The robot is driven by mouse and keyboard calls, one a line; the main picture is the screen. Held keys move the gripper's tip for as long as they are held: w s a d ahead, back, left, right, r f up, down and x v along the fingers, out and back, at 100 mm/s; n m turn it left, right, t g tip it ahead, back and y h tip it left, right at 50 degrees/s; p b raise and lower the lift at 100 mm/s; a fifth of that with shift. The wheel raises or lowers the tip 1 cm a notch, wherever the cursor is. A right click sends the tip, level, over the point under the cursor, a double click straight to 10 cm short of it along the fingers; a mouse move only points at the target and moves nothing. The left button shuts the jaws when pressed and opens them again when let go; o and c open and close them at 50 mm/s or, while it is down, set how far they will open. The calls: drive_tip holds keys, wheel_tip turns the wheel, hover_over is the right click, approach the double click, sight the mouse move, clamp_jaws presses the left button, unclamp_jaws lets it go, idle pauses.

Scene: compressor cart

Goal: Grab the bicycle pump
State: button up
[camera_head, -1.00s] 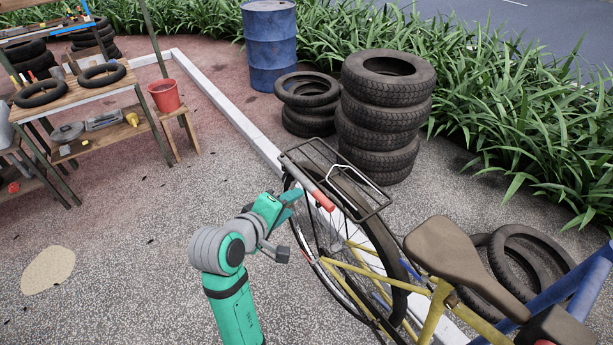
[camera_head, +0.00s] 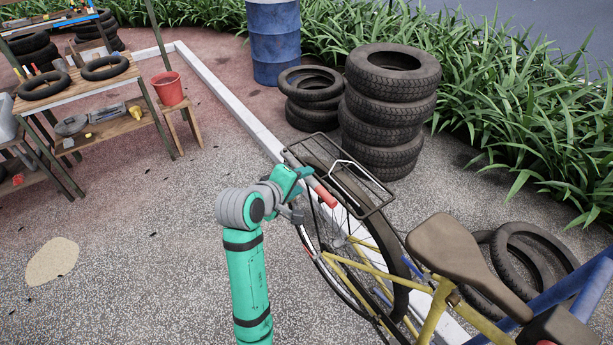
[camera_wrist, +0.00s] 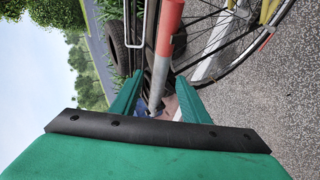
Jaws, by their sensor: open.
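The bicycle pump is a tube with a red section (camera_head: 326,196) and a grey section, lying slanted along the left side of the bicycle's rear rack (camera_head: 352,186). My gripper (camera_head: 303,174) is at the pump's grey part, left of the rack. In the wrist view the pump's red section (camera_wrist: 171,28) is at top centre, and its grey end (camera_wrist: 159,82) shows between the two green fingers (camera_wrist: 158,96). The fingers are apart, one on each side of the grey end. I cannot tell whether either finger touches it.
The yellow bicycle's saddle (camera_head: 443,246) is at lower right. A tyre stack (camera_head: 385,125) and a blue barrel (camera_head: 272,45) stand behind the rack. A workbench (camera_head: 75,89) and a red bucket (camera_head: 168,90) are at left.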

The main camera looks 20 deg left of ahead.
drive_tip(key=shift+x, duration=1.15)
clamp_jaws()
drive_tip(key=shift+r, duration=0.2)
